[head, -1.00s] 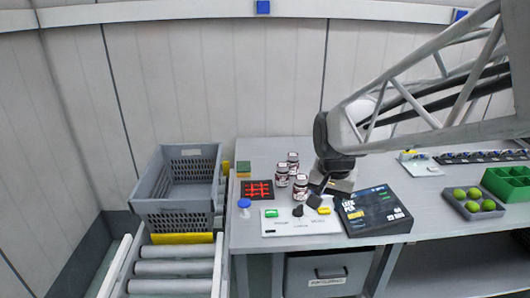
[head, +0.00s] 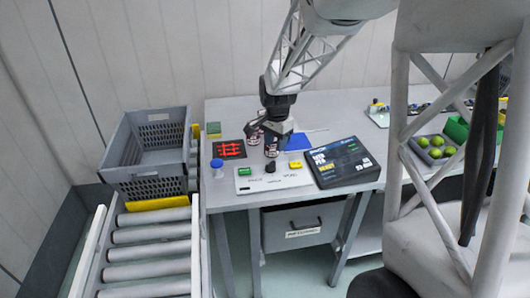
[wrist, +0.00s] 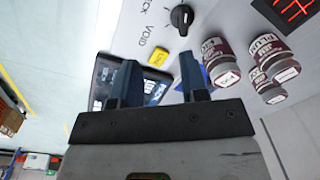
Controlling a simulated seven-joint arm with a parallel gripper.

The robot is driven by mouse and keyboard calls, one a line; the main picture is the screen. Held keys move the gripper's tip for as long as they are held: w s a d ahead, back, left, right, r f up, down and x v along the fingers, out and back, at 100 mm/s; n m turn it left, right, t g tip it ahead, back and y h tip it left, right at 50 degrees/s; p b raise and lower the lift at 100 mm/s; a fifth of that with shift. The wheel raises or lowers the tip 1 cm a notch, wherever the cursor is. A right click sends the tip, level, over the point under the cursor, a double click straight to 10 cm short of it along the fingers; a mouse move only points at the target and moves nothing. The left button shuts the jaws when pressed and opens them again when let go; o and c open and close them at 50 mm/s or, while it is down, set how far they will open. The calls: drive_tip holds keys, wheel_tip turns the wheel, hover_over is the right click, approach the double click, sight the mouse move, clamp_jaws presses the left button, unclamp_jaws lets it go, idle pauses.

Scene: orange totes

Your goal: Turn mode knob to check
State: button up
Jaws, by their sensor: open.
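The white panel (head: 275,180) lies flat near the table's front edge. Its black knob (head: 270,167) stands between a green button (head: 245,171) and a yellow button (head: 295,164). The yellow button (wrist: 158,57) appears just beyond the fingertips. My gripper (wrist: 158,72) is open and empty, its two dark fingers apart. In the head view my gripper (head: 272,134) hangs above and behind the panel, apart from the knob.
Jars (wrist: 222,65) stand close behind the panel. A black box (head: 342,162) lies to its right, and a blue sheet (head: 298,141) lies behind. A red-marked black tile (head: 230,150) and a blue-capped item (head: 217,167) are at left. A grey crate (head: 150,145) stands beyond.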

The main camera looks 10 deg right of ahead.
drive_tip(key=m, duration=0.1)
hover_over(271, 162)
wheel_tip(271, 162, down, 4)
drive_tip(key=shift+f, duration=0.1)
drive_tip(key=shift+s+f, duration=0.1)
drive_tip(key=shift+f, duration=3.8)
clamp_jaws()
